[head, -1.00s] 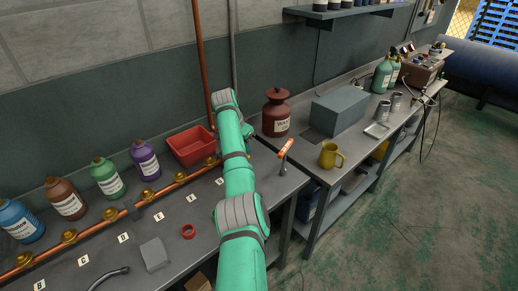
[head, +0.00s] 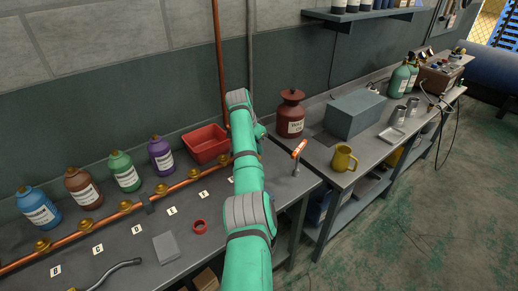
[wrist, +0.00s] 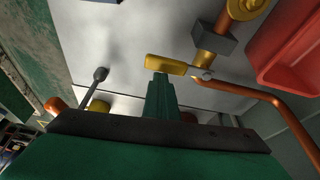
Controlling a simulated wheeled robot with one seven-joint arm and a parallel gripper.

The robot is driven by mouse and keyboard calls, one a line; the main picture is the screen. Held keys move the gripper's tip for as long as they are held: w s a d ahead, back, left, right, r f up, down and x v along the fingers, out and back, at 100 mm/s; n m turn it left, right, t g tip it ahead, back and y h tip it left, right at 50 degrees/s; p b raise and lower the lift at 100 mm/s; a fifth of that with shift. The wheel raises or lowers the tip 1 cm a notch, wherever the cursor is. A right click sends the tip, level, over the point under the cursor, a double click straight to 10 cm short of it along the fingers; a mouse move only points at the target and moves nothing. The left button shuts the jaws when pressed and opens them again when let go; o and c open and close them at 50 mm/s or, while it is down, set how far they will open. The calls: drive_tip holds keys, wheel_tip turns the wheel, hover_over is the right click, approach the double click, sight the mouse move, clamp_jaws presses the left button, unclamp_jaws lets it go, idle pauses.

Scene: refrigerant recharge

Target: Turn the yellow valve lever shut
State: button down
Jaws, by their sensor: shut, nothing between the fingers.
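The yellow valve lever (wrist: 165,64) lies in the upper middle of the wrist view, beside a grey valve block on a copper pipe. My gripper (wrist: 158,76) is shut and empty, its green fingers pointing at the lever's broad end. The fingertips are at or very near the lever; I cannot tell whether they touch. In the head view my arm reaches over the bench and hides the lever and the gripper's fingers.
A red bin (head: 206,144) stands on the bench just left of my arm, also close right in the wrist view (wrist: 292,45). The copper pipe (head: 107,218) runs along the bench.

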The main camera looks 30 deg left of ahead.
wheel_tip(320, 180, up, 10)
drive_tip(key=shift+w+d+f, duration=0.2)
drive_tip(key=shift+w+f, duration=0.05)
drive_tip(key=shift+w, duration=0.05)
idle(0.8)
